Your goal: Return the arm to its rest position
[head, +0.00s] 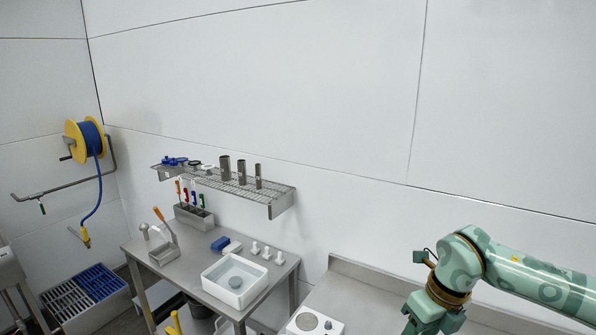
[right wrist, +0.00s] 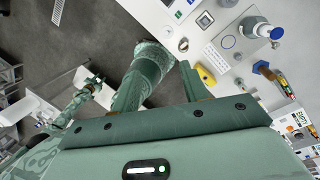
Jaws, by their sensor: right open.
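My right arm (head: 470,268) comes in from the right edge of the head view. It bends down at an orange-ringed joint, and its lower end is cut off by the bottom edge. In the right wrist view my right gripper (right wrist: 158,80) is open, with its fingers apart beyond the wide green palm. I see nothing held between the fingers.
A steel table (head: 190,268) holds a white basin (head: 236,279). A wire shelf (head: 228,186) with steel cylinders hangs above. A steel counter (head: 350,300) lies left of my arm. A yellow hose reel (head: 76,142) hangs at left. The wall above my arm is bare.

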